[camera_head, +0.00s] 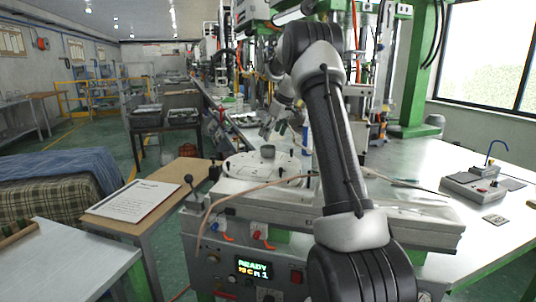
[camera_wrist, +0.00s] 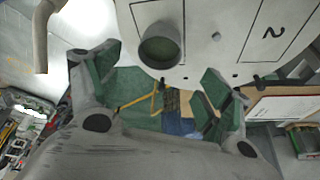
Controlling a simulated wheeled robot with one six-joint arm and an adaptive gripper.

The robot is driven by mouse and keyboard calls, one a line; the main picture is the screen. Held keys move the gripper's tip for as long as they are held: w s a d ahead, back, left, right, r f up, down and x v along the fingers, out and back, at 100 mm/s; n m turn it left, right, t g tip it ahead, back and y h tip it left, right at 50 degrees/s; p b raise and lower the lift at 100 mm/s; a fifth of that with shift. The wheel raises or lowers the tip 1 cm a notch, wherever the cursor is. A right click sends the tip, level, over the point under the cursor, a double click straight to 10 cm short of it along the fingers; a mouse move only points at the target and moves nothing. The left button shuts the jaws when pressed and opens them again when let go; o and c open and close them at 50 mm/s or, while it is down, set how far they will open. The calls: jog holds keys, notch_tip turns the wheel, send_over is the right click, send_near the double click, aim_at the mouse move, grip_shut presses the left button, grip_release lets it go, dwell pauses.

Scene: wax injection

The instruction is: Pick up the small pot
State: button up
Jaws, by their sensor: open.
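The small pot (camera_head: 267,151) is a short, round, dark grey cup standing on a white round plate (camera_head: 238,166) on the machine's top. It also shows in the wrist view (camera_wrist: 160,46), between the fingers and a little beyond their tips. My gripper (camera_head: 272,132) is above and slightly to the right of the pot in the head view. In the wrist view its two green-padded fingers (camera_wrist: 160,68) are spread wide with nothing between them. I cannot tell the exact gap between fingertips and pot.
The machine's front panel has a lit display (camera_head: 254,271) and knobs. A lever with a black ball (camera_head: 188,179) stands at its left corner. A thin brown hose (camera_head: 240,188) crosses the top. A paper sheet (camera_head: 133,200) lies on the wooden table to the left.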

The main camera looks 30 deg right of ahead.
aim_at(268, 151)
jog(key=shift+w+a+f, duration=0.1)
jog(key=shift+w+f, duration=0.05)
jog(key=shift+f, duration=0.55)
jog(key=x, duration=0.6)
jog(key=shift+f, duration=0.4)
jog(key=c, duration=1.2)
